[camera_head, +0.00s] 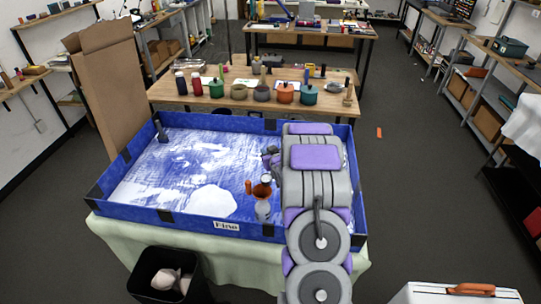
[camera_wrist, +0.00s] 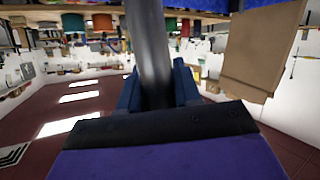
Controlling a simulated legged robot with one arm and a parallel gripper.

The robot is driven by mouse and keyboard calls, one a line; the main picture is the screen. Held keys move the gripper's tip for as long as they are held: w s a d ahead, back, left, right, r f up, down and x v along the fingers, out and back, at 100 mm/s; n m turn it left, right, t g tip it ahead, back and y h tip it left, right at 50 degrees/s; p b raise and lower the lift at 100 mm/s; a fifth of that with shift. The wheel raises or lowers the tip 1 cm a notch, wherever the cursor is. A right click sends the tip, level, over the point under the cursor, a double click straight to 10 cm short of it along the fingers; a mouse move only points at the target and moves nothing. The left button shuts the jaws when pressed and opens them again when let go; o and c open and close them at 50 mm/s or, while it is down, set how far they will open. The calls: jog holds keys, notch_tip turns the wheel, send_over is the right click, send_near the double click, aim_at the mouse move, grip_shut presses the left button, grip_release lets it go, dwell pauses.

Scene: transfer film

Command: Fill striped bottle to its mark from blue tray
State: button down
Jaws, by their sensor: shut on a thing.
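The blue tray (camera_head: 130,212) holds a spread of white material over a blue bottom and bears a "Fine" label. A small pale bottle (camera_head: 263,211) stands near its front wall, with a brown funnel-like piece (camera_head: 262,191) at its top. Stripes, mark and fill level are too small to tell. An orange upright piece (camera_head: 248,187) is beside it. My gripper (camera_head: 271,158) is above and behind the bottle, partly hidden by my arm. In the wrist view its blue fingers are shut on a dark grey handle (camera_wrist: 150,45). A small white thing (camera_head: 266,179) shows just above the funnel.
A black bin (camera_head: 150,292) stands in front of the tray's table. A cardboard sheet (camera_head: 108,85) stands at the back left. A wooden table (camera_head: 190,97) with several pots is behind. My arm covers the tray's right side. The wrist view shows the room upside down.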

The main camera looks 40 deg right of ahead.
jog(key=shift+a+b, duration=0.5)
jog(key=shift+b, duration=0.4)
jog(key=shift+a+r+n+h+b, duration=0.15)
jog(key=shift+n+h+b, duration=0.15)
jog(key=shift+b, duration=0.3)
jog(key=shift+w+a+r+n+h+b, duration=0.15)
jog(key=shift+a+n+h+b, duration=0.45)
jog(key=shift+b, duration=1.05)
jog(key=shift+a+n+t+b, duration=0.4)
jog(key=shift+a+b, duration=0.65)
jog(key=shift+b, duration=1.05)
jog(key=shift+a+n+h+b, duration=0.4)
jog(key=shift+a+n+b, duration=0.5)
jog(key=shift+b, duration=1.35)
jog(key=shift+w+a+f+n+t+h+b, duration=0.2)
jog(key=shift+a+b, duration=0.25)
jog(key=shift+b, duration=0.55)
jog(key=shift+s+a+f+n+t+h+b, duration=0.15)
jog(key=shift+a+n+b, duration=0.25)
jog(key=shift+b, duration=0.6)
jog(key=shift+w+a+f+n+t+h+b, duration=0.1)
jog(key=shift+a+f+n+t+b, duration=0.25)
jog(key=shift+b, duration=0.65)
